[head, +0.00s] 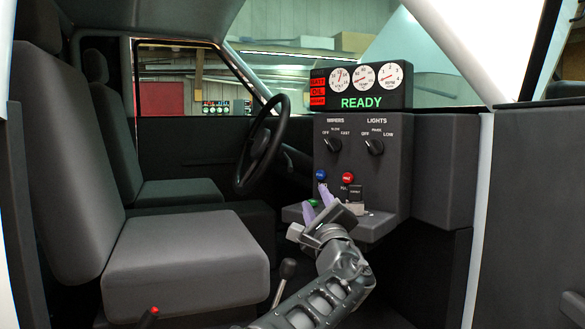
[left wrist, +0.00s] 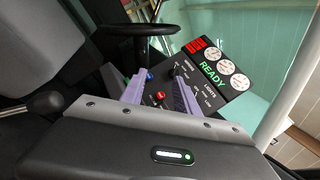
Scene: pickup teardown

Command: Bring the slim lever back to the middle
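Two levers rise low in the head view. One (head: 289,268) has a dark rounded knob on a thin shaft, just left of my left forearm. The other (head: 150,314) has a red tip and shows at the bottom edge. I cannot tell for certain which is the slim lever. A dark-knobbed lever (left wrist: 45,103) also shows at the left of the left wrist view. My left gripper (head: 317,199) is before the lower dash panel, its purple fingers apart and empty. It also shows in the left wrist view (left wrist: 160,80). My right gripper is not in view.
The dash panel (head: 335,170) bears a blue knob (head: 321,175), a red knob (head: 347,178) and dials under a READY display (head: 362,103). The steering wheel (head: 262,145) is left of it. A grey seat (head: 190,265) fills the left.

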